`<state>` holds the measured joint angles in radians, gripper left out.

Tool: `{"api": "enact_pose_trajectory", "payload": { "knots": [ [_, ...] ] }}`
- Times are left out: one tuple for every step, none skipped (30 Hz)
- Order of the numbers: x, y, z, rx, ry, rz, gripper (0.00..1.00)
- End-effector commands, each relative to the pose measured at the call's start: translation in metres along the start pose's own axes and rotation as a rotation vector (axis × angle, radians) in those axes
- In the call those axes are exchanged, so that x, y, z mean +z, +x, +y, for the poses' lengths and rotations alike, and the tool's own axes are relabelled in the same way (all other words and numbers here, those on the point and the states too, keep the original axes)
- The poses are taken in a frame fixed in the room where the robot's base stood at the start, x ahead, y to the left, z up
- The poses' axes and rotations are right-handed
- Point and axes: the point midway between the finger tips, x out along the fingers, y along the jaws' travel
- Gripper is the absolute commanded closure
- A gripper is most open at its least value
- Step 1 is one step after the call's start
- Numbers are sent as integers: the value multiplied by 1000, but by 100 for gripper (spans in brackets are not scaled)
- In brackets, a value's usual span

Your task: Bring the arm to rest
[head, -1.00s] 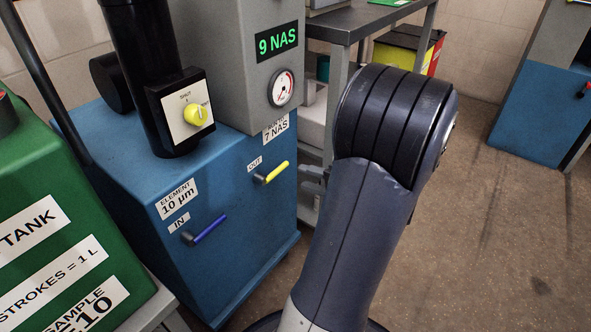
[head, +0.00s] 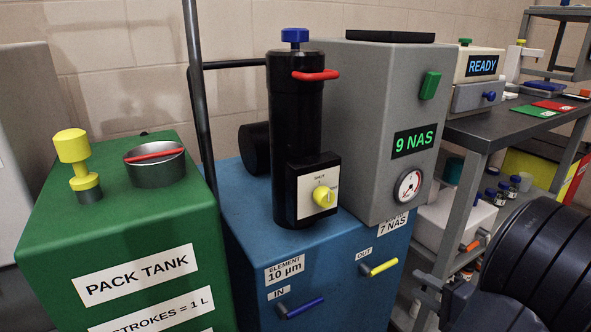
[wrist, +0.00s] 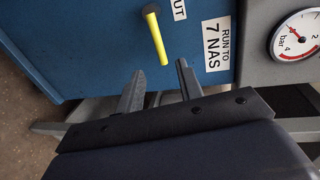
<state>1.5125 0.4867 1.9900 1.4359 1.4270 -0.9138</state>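My arm shows dark at the lower right of the head view, with my gripper (head: 428,292) beside the blue filter unit (head: 340,262). In the wrist view my gripper (wrist: 157,82) has its two grey fingers apart with nothing between them. The yellow OUT handle (wrist: 155,38) lies beyond the fingertips, apart from them as far as I can tell. It also shows on the blue unit's front in the head view (head: 380,268), right of the blue IN handle (head: 303,307).
A green pack tank (head: 120,240) stands at the left. The grey unit (head: 385,110) reads 9 NAS and carries a pressure gauge (head: 408,186). A grey bench (head: 490,125) with several items stands at the right, close to my arm. A dark post (head: 198,90) rises behind the tank.

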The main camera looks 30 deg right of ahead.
Motion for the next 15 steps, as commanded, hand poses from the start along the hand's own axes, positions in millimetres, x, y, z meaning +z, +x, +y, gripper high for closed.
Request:
{"api": "enact_pose_trajectory", "payload": {
  "knots": [
    [1, 9, 2, 0, -1, -6, 65],
    [1, 14, 3, 1, -1, -5, 65],
    [1, 21, 2, 0, -1, -6, 65],
    [1, 25, 3, 0, -1, -6, 65],
    [1, 30, 2, 0, -1, -5, 65],
    [1, 36, 3, 0, -2, -5, 65],
    [1, 41, 2, 0, -2, -6, 65],
    [1, 46, 3, 0, -2, -5, 65],
    [1, 52, 3, 1, -2, -5, 65],
    [1, 56, 2, 0, -1, -5, 65],
    [1, 60, 2, 0, -1, -5, 65],
    [1, 65, 2, 1, -1, -4, 65],
    [1, 68, 2, 0, 0, -4, 65],
    [1, 72, 2, 0, 0, -4, 65],
    [1, 75, 2, 0, 0, -3, 65]
  ]
}}
